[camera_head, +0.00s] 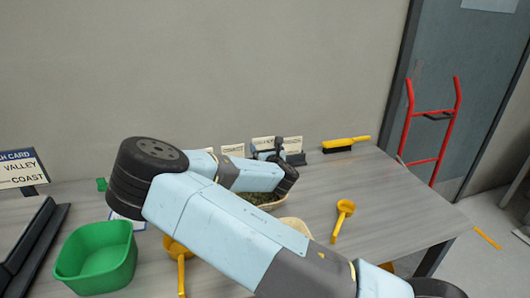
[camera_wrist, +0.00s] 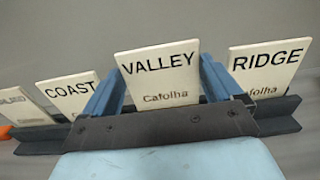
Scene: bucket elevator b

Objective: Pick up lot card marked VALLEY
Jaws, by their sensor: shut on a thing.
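The lot card marked VALLEY (camera_wrist: 158,75) stands upright at the middle of the wrist view, with "Cafolha" in smaller print below. My gripper (camera_wrist: 158,88) has one blue finger at each side edge of this card and is shut on it. The card's lower edge is hidden behind the dark gripper body. In the head view, the VALLEY card seems to be the pale card (camera_head: 263,142) by my gripper (camera_head: 268,154), but its print is too small to read. The dark card rack (camera_wrist: 285,116) shows on both sides of the gripper.
COAST (camera_wrist: 70,92) and RIDGE (camera_wrist: 268,70) cards flank it closely. In the head view, a basket (camera_head: 270,205) sits below my wrist. A green tub (camera_head: 97,257), yellow scoop (camera_head: 343,214) and brush (camera_head: 346,143) lie on the table (camera_head: 400,210). A sign (camera_head: 20,168) stands left.

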